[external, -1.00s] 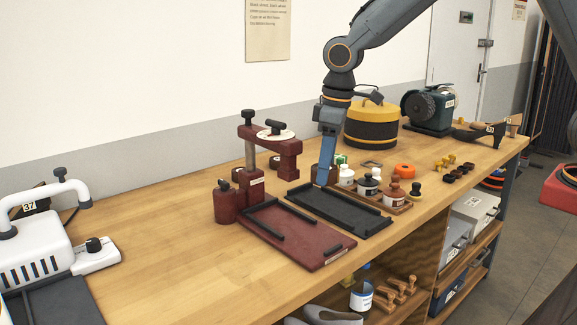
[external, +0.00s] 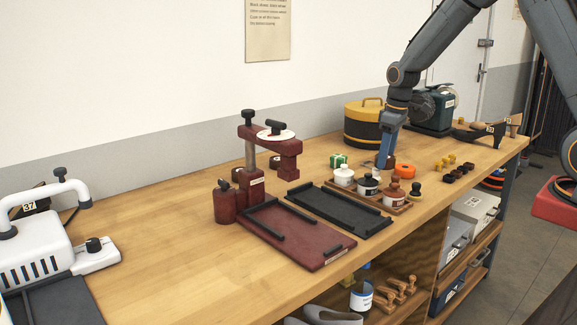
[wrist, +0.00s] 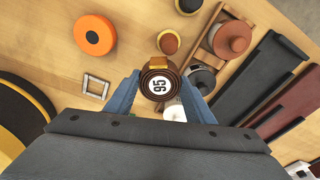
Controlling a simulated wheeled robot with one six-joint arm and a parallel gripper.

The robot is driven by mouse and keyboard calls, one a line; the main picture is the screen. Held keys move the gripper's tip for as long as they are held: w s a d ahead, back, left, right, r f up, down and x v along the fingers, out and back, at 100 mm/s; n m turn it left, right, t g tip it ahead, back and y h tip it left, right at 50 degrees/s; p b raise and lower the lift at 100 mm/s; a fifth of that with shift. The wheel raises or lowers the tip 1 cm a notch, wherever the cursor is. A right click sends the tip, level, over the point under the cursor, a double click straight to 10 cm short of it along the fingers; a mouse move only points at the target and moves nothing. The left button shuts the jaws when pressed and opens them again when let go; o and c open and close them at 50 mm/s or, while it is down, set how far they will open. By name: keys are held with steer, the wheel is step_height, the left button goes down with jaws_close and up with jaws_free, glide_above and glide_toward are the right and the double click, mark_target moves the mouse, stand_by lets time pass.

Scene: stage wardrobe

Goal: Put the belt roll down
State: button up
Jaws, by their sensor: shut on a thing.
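The belt roll (wrist: 158,82) is a brown coil with a round white label reading 95. In the wrist view it sits between the blue fingers of my gripper (wrist: 158,92), which is shut on it. In the external view my gripper (external: 383,163) points down over the wooden bench (external: 150,230), behind the rack of bottles. The roll is mostly hidden by the fingers there. I cannot tell whether its underside touches the bench.
An orange disc (wrist: 93,36) and a metal buckle (wrist: 96,86) lie nearby. The bottle rack (external: 397,208) stands in front, with black (external: 335,207) and dark red (external: 300,240) trays to its left.

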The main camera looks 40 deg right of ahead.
steer(key=shift+w+d+f, duration=0.15)
steer(key=shift+d, duration=0.05)
steer(key=m, duration=0.6)
steer(key=shift+m+h, duration=0.4)
steer(key=w+d+r+n+b, duration=0.1)
steer(key=w+d+r+b, duration=0.15)
steer(key=w, duration=0.65)
steer(key=f+p, duration=0.1)
steer(key=f, duration=0.2)
steer(key=f+p, duration=0.1)
steer(key=f, duration=0.2)
steer(key=f+p, duration=0.2)
steer(key=shift+w+a+f, duration=0.35)
steer(key=shift+w+f, duration=0.05)
steer(key=shift+f, duration=0.15)
